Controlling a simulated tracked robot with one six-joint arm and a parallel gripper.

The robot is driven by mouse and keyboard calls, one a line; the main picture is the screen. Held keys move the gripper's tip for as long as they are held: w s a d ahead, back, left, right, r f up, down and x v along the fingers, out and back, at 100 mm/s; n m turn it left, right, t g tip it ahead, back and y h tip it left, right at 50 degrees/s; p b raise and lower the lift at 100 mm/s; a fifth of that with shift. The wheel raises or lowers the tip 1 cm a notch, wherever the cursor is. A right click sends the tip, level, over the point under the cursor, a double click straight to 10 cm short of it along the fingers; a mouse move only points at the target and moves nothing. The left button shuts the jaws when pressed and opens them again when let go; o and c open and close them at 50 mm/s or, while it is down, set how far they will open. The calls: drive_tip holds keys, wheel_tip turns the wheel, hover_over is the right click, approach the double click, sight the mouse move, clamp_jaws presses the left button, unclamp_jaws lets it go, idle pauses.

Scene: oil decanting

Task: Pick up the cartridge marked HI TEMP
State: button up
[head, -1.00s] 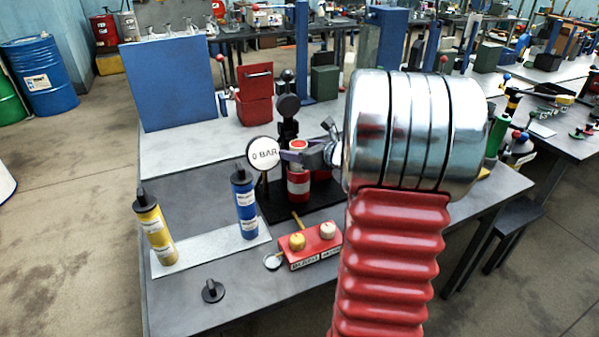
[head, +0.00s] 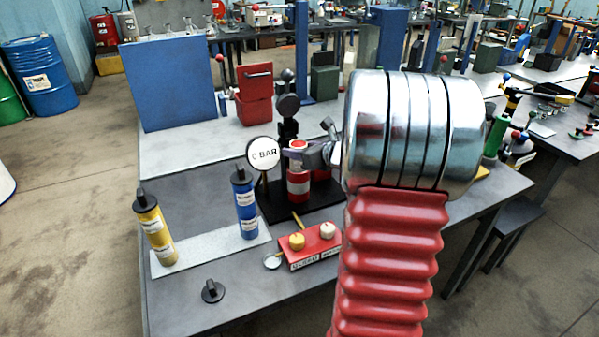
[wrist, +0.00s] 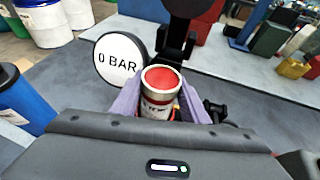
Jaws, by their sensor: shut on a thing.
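A red cartridge (head: 298,184) with a pale band and a silver rim stands upright at the black stand on the table. It also shows in the wrist view (wrist: 161,82), with its red top facing me. Its label is partly hidden by my gripper, and I cannot read its marking for sure. My gripper (head: 305,156) is shut on its upper part, with purple fingers on either side in the wrist view (wrist: 158,104). A yellow cartridge (head: 154,229) and a blue cartridge (head: 245,203) stand upright on a pale mat to the left.
A round gauge (head: 263,154) reading 0 BAR is close left of my gripper. The black stand (head: 288,128) rises behind the cartridge. A red box with two knobs (head: 318,246) sits in front. A black cap (head: 212,291) lies at the front left. The table's left middle is bare.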

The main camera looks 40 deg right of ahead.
clamp_jaws()
drive_tip(key=shift+r, duration=0.1)
idle(0.4)
wheel_tip(320, 180, up, 18)
idle(0.6)
idle(0.5)
